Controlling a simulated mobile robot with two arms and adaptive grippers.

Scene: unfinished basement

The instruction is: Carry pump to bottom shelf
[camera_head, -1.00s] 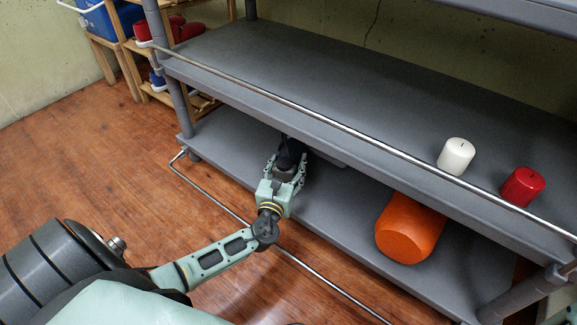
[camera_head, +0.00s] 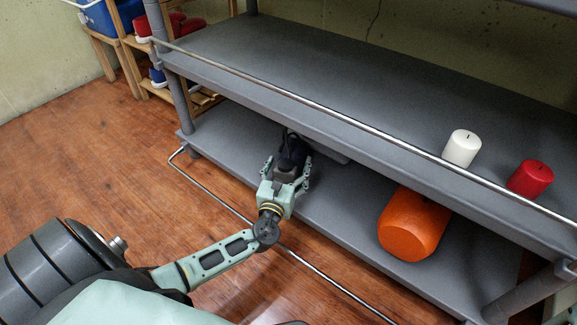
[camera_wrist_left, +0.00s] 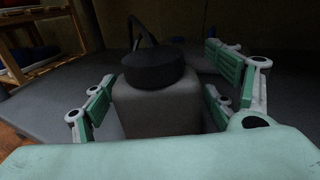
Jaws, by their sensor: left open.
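The pump (camera_head: 292,152) is a dark piece with a black cap and a grey body, standing on the bottom shelf (camera_head: 345,205) of the grey rack. In the left wrist view the pump (camera_wrist_left: 155,95) stands upright between the fingers, with a black hose or handle rising from its cap. My left gripper (camera_head: 287,172) is open around it, the fingers spread to both sides, with a gap visible on each side in the left wrist view (camera_wrist_left: 160,95). The pump's base is hidden by the gripper. My right gripper is not in view.
An orange canister (camera_head: 413,224) lies on the bottom shelf to the right. A white candle (camera_head: 462,148) and a red candle (camera_head: 530,178) stand on the shelf above. A metal rail (camera_head: 330,117) runs along that shelf's front edge, close above my gripper. Another low rail (camera_head: 215,200) sits in front.

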